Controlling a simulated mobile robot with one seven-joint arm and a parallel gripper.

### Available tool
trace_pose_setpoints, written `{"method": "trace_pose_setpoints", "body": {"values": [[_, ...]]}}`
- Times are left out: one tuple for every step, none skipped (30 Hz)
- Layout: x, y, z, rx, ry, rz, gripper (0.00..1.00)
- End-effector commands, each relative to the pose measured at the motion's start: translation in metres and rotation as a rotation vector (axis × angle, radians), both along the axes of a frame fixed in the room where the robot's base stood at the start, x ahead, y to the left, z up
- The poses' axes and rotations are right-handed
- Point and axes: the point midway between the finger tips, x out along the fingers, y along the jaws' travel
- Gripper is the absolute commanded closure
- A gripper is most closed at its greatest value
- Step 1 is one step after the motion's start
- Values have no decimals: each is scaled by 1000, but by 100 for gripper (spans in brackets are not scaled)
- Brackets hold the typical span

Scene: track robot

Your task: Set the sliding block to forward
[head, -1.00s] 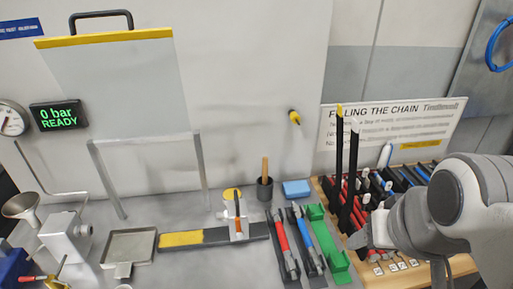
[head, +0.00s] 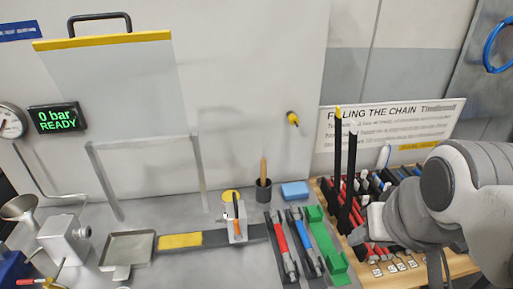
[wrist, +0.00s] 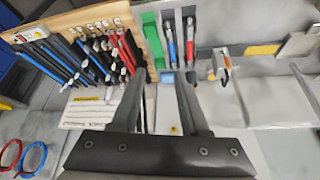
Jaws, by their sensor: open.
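The sliding block (head: 238,233) is a small light-grey piece with an upright orange-and-black part, standing on a flat dark track (head: 215,237). The track has a yellow left end (head: 180,241), and the block sits to the right of it, toward the right part of the track. In the wrist view the block (wrist: 221,64) shows right of my gripper.
Red and blue tools (head: 308,245) and a green holder (head: 333,255) lie between the block and my arm. A rod rack (head: 458,264) is at the right. A dark cup (head: 264,192) and blue sponge (head: 295,190) stand behind. A metal tray (head: 127,248) is left.

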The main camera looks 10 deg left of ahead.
Motion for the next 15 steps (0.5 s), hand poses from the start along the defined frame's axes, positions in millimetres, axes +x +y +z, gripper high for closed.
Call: {"method": "trace_pose_setpoints", "body": {"values": [[7, 3, 5, -4, 13, 7, 55], [11, 5, 8, -6, 22, 11, 55], [18, 9, 13, -10, 34, 19, 55], [24, 12, 17, -12, 44, 25, 55], [30, 15, 21, -16, 55, 31, 55], [39, 20, 25, -19, 70, 41, 55], [45, 24, 29, -20, 81, 47, 55], [52, 28, 32, -22, 92, 53, 55], [60, 33, 35, -23, 106, 62, 55], [67, 38, 38, -24, 118, 70, 55], [73, 42, 40, -24, 128, 76, 55], [82, 48, 43, -25, 142, 87, 55], [88, 53, 44, -25, 154, 95, 55], [95, 58, 46, -24, 165, 102, 55], [103, 65, 48, -23, 180, 113, 55]]}}
